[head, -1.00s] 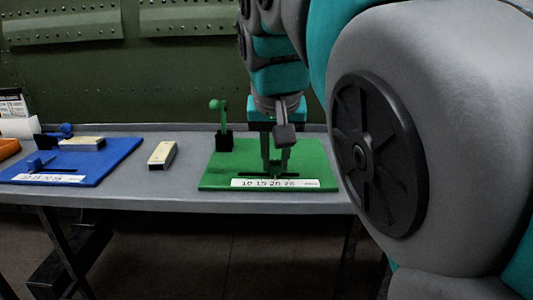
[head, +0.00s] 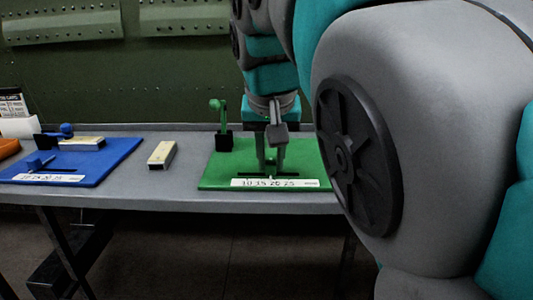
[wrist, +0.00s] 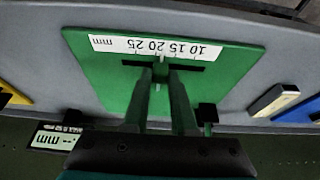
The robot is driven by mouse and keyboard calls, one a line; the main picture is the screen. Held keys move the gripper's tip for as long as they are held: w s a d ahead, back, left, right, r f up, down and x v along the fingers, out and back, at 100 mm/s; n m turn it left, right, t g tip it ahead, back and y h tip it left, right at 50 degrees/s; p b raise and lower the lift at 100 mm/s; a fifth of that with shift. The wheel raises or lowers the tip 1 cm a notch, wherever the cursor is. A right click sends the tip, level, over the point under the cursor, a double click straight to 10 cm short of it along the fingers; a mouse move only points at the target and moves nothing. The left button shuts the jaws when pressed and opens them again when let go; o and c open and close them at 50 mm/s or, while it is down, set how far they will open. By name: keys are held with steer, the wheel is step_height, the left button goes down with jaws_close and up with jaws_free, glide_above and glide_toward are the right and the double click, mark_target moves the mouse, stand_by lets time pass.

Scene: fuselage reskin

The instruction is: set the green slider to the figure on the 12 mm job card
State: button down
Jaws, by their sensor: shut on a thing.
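The green board (head: 215,172) lies on the bench and has a dark slot and a white scale (head: 282,184) printed 10, 15, 20, 25 mm. My gripper (head: 271,172) points down at the slot, shut on the small green slider (wrist: 160,70), which its fingers largely hide. In the wrist view the scale (wrist: 155,46) is upside down, and the slider seems to stand near the 20 figure; its exact reading is unclear. The job cards (head: 12,103) stand at the far left; their figures are too small to read.
A green-knobbed lever on a black block (head: 223,140) stands at the board's back left. A cream block (head: 162,154) lies between the green and blue boards (head: 100,165).

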mark_target(246, 172)
steer(key=a, duration=0.4)
steer(key=shift+w+a, duration=0.1)
steer(key=shift+a, duration=0.1)
steer(key=c, duration=0.7)
jaws_free()
steer(key=shift+a, duration=0.1)
steer(key=shift+v, duration=3.9)
